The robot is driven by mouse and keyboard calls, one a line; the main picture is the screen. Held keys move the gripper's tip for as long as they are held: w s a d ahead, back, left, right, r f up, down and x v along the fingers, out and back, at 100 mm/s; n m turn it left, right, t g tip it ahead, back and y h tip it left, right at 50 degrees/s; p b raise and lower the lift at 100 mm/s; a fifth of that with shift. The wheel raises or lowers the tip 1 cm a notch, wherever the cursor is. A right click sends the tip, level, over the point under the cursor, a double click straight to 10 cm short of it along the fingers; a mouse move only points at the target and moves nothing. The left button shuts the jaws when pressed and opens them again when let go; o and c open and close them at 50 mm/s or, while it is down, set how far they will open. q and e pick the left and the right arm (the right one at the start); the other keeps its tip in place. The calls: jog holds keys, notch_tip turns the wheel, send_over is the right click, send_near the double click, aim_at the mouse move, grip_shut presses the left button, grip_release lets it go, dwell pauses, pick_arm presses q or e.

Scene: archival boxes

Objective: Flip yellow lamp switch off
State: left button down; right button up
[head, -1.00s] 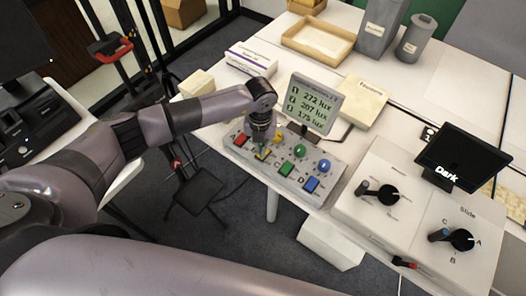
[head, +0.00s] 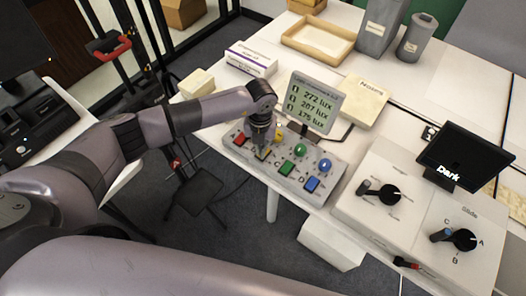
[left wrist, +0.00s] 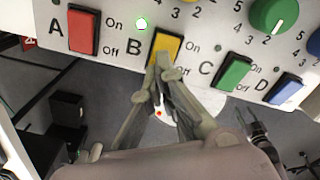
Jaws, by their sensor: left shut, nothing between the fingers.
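The yellow switch (left wrist: 166,48), beside the letter B with On and Off marks, sits on the white control panel (left wrist: 207,45). My left gripper (left wrist: 164,72) is shut and empty, its fingertips over the lower, Off end of the switch; I cannot tell whether they press it.
Red (left wrist: 83,31), green (left wrist: 233,73) and blue (left wrist: 284,89) switches flank the yellow one. A lux display (head: 313,103) stands behind the panel, reading 272, 207 and 175. Dial boxes (head: 350,205) and a screen marked Dark (head: 462,150) stand at right.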

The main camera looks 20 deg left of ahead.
pick_arm(q)
jog(key=shift+s+f+b, duration=0.1)
jog(key=shift+f+b, duration=0.45)
jog(key=shift+f, duration=0.15)
jog(key=shift+r+p, duration=0.7)
jog(key=shift+r, duration=0.1)
jog(key=shift+r+p, duration=1.9)
jog(key=shift+r, duration=0.9)
jog(key=shift+f, duration=0.1)
